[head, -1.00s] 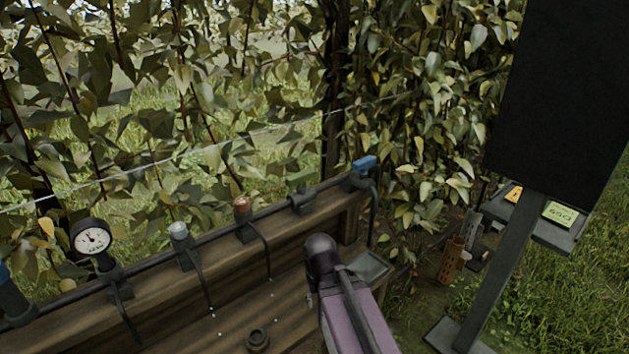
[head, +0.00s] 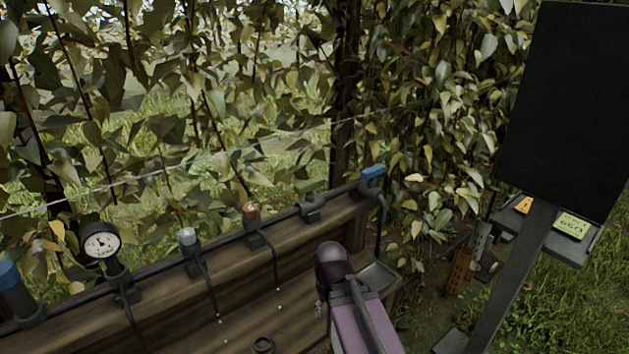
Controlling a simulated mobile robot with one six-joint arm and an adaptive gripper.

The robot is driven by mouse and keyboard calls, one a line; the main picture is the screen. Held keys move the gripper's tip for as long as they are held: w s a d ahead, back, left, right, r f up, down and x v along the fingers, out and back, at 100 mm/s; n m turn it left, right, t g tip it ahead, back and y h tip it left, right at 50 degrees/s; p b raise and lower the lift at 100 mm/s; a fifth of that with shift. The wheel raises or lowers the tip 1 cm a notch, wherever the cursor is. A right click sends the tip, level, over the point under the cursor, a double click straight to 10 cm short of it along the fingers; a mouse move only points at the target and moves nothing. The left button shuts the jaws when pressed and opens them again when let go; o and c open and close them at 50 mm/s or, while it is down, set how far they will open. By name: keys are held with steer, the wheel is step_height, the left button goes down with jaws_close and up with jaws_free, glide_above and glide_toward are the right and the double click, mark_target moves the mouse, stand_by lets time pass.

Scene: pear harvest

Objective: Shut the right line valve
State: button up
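The right line valve (head: 373,173) has a blue handle and sits at the right end of the dark pipe (head: 150,268), above the wooden rail. Its handle looks roughly in line with the pipe, though the exact angle is hard to tell. Another blue-topped valve (head: 10,277) stands at the left edge. My purple arm with its dark rounded joint shows at bottom centre, in front of the bench and below the right valve, apart from it in the picture. My gripper's fingers cannot be made out.
A pressure gauge (head: 101,241) and white-topped (head: 187,237), orange-topped (head: 250,211) and greenish-topped (head: 311,188) fittings line the pipe. A small tray (head: 377,274) is at the bench's right end. A dark panel (head: 565,105) on a post stands right. Foliage and a wire are behind.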

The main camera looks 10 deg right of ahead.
steer(key=shift+s, duration=0.1)
stand_by(0.4)
steer(key=shift+r, duration=0.1)
steer(key=shift+r+p, duration=0.5)
steer(key=shift+p, duration=0.1)
step_height(320, 180, up, 58)
steer(key=p, duration=5.7)
steer(key=shift+f+p, duration=0.25)
steer(key=shift+p, duration=0.05)
steer(key=shift+a, duration=0.1)
